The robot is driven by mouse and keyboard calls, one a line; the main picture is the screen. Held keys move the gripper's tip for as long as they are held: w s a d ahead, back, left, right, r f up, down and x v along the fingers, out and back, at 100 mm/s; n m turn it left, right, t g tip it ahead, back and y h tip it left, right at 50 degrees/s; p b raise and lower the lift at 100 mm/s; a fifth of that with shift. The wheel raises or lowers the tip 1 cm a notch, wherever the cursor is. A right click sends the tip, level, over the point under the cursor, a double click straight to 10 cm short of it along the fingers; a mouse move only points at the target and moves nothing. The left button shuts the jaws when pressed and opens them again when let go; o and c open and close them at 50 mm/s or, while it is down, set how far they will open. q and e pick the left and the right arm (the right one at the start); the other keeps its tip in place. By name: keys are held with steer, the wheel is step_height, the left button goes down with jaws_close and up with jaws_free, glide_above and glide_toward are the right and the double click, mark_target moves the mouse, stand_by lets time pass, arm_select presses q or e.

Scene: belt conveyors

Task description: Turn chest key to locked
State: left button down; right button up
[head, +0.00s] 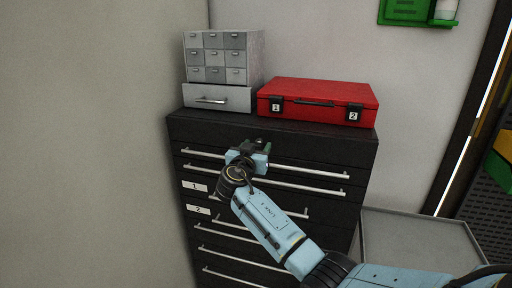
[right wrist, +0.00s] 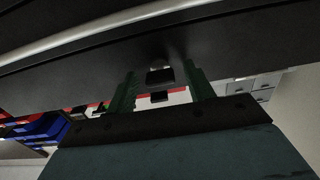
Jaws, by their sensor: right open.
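The black chest (head: 270,131) stands against the wall with several drawers and long silver handles. My right gripper (head: 257,145) is in front of its upper part, near the top drawers. In the right wrist view, the two green fingers of my right gripper (right wrist: 160,88) are apart. A small dark block-like piece (right wrist: 160,76), possibly the chest key, shows between the fingers against the chest front, with gaps on both sides. In the head view my gripper hides this spot, so the key's turn cannot be told. My left gripper is not in view.
A red case (head: 318,92) and a grey small-drawer cabinet (head: 222,60) stand on the chest. A silver drawer handle (right wrist: 110,24) runs close to my right gripper. A grey table (head: 415,232) stands at the right. A wall (head: 100,140) closes the left side.

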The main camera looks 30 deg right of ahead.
steer(key=shift+c, duration=0.2)
steer(key=c, duration=0.9)
steer(key=shift+c, duration=0.2)
steer(key=shift+n+p, duration=0.75)
steer(key=shift+n, duration=8.15)
